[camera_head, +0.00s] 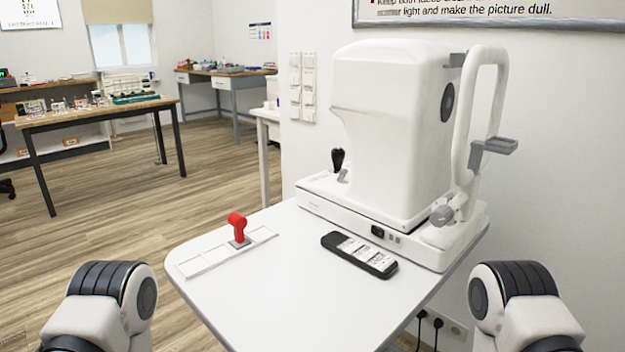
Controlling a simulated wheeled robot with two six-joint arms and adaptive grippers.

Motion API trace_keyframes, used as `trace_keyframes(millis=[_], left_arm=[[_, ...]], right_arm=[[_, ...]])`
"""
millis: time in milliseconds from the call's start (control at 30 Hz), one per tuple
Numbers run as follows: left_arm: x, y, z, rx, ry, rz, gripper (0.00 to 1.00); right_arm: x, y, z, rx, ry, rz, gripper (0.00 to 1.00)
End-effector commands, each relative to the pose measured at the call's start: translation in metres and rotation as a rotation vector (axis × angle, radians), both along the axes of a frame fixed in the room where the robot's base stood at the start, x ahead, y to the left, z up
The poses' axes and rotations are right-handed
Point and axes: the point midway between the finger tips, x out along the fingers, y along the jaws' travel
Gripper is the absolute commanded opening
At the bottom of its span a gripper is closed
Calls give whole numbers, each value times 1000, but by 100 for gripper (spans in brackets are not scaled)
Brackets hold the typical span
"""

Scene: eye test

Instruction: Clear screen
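A dark remote control (359,254) with a white label or button area lies flat on the white table (270,300), in front of the white eye-test machine (390,130). The machine stands at the back right of the table, with a black joystick (338,160) at its left and a pale chin or head frame (485,110) at its right. No lit screen shows on the sides of the machine that I see. Only links of my two arms show, at the bottom left and bottom right corners. Both grippers are out of view.
A red-handled piece (238,228) stands upright on a flat white strip (225,252) at the table's left. The table's front middle is clear. A wall poster (490,10) hangs above. Other desks (100,112) stand far left. Plugged cables (437,325) hang at the right wall.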

Motion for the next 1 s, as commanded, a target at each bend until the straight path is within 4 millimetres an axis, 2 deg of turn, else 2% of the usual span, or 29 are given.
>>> trace_keyframes(millis=[33, 100, 1000], left_arm=[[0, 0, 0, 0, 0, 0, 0], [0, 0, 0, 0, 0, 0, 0], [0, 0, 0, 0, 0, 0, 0]], right_arm=[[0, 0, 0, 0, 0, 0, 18], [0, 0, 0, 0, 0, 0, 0], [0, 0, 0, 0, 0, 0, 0]])
